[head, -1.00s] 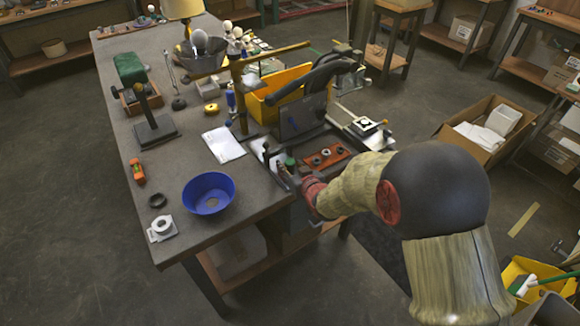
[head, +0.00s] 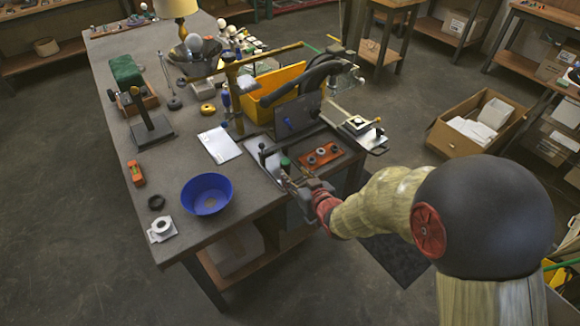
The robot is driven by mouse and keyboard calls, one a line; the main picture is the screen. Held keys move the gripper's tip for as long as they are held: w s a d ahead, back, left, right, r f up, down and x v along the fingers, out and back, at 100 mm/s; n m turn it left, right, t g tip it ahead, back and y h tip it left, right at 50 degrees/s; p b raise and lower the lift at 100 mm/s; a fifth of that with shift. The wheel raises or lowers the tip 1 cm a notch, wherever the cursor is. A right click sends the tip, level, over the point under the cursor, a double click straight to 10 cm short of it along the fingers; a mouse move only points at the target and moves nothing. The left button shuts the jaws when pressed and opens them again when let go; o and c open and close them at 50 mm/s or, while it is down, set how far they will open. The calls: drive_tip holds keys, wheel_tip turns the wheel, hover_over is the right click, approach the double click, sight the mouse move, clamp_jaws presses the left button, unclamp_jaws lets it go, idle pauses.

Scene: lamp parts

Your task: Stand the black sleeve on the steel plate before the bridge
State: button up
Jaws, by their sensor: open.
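A pale steel plate (head: 271,164) lies at the table's near right edge. A small dark upright piece (head: 262,153), which looks like the black sleeve, stands on it; its base is too small to judge. Beside it is a short green-topped cylinder (head: 285,162). My gripper (head: 293,179) is open at the table's edge, just in front of the plate, with its fingers pointing towards these pieces. Nothing clearly sits between its fingers. I cannot tell for sure which part is the bridge; a dark upright panel (head: 296,121) stands behind the plate.
A red-brown block with dark rings (head: 320,156) lies right of the plate. A white sheet (head: 219,144) and a blue bowl (head: 207,194) are to the left. A yellow bin (head: 262,97) and a brass-coloured arm (head: 243,66) rise behind.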

drive_tip(key=s+d+r+m+g+h, duration=0.1)
drive_tip(key=s+d+r+h, duration=0.1)
drive_tip(key=s+d+r, duration=0.35)
drive_tip(key=s+d+r+m+g+h, duration=0.2)
drive_tip(key=s+d+r+h, duration=0.1)
drive_tip(key=d+r, duration=0.45)
drive_tip(key=s+d+r+g, duration=0.1)
drive_tip(key=s+r+g, duration=0.1)
drive_tip(key=s, duration=0.9)
drive_tip(key=s+d+r+m+g, duration=0.1)
drive_tip(key=s+r, duration=0.3)
drive_tip(key=s, duration=0.6)
drive_tip(key=shift+s+d+m+g, duration=0.3)
drive_tip(key=shift+s+d+g, duration=0.1)
drive_tip(key=shift+d+g, duration=0.15)
drive_tip(key=shift+c, duration=0.2)
